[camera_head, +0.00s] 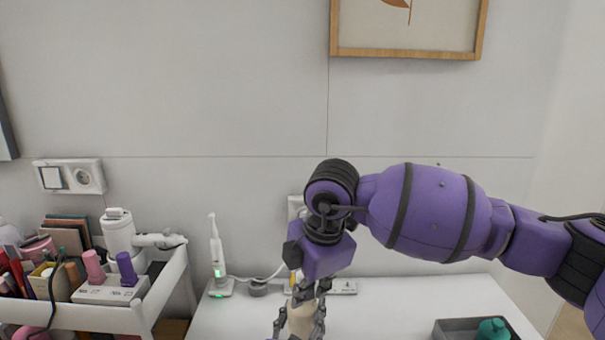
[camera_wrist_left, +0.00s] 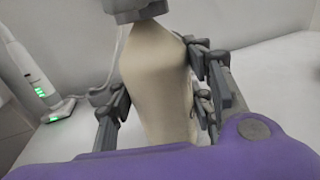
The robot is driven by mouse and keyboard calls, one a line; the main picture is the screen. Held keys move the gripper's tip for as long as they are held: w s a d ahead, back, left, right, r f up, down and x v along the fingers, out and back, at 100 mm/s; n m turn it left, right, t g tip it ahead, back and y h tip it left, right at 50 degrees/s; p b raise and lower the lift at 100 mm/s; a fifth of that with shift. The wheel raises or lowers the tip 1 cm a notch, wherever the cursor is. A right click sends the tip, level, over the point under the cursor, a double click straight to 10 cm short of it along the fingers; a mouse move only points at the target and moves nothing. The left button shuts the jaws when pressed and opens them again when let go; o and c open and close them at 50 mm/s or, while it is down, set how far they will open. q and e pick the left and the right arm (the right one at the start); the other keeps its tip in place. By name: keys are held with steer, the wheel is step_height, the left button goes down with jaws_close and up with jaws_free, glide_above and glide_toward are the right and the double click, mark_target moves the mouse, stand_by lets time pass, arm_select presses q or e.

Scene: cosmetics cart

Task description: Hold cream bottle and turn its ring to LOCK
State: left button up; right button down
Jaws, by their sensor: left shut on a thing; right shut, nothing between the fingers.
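The cream bottle (camera_wrist_left: 158,80) is a beige, tapering body in the left wrist view. My left gripper (camera_wrist_left: 160,105) is shut on it, with one dark finger on each side. In the head view the bottle (camera_head: 301,320) shows at the bottom edge, partly covered by dark fingers. A grey piece (camera_wrist_left: 138,8) sits at the bottle's upper end and is cut off by the frame; I cannot tell whether it is the ring. My right gripper (camera_head: 310,291) points down just above the bottle and is shut and empty. The ring's marking is not readable.
A white cart (camera_head: 95,315) with cosmetics stands at the left. An electric toothbrush (camera_head: 216,248) stands on its charger at the table's back. A grey tray (camera_head: 455,327) with a teal item (camera_head: 492,329) is at the lower right. The white table (camera_head: 400,305) between is mostly clear.

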steer(key=shift+w+d, duration=0.15)
steer(key=shift+d, duration=0.1)
stand_by(0.7)
steer(key=shift+s+d+r, duration=0.1)
steer(key=shift+s+d, duration=0.15)
steer(key=shift+s, duration=0.05)
steer(key=v, duration=0.3)
steer(key=w+v, duration=0.1)
steer(key=v, duration=0.1)
steer(key=shift+a+r, duration=0.3)
steer(key=shift+r, duration=0.15)
steer(key=shift+s+a+f, duration=0.1)
steer(key=shift+s+f, duration=0.05)
steer(key=shift+f, duration=0.85)
steer(key=shift+s+a+f, duration=0.1)
steer(key=shift+f, duration=0.9)
steer(key=shift+s+a+f, duration=0.1)
steer(key=shift+s+f, duration=0.05)
steer(key=shift+f, duration=0.85)
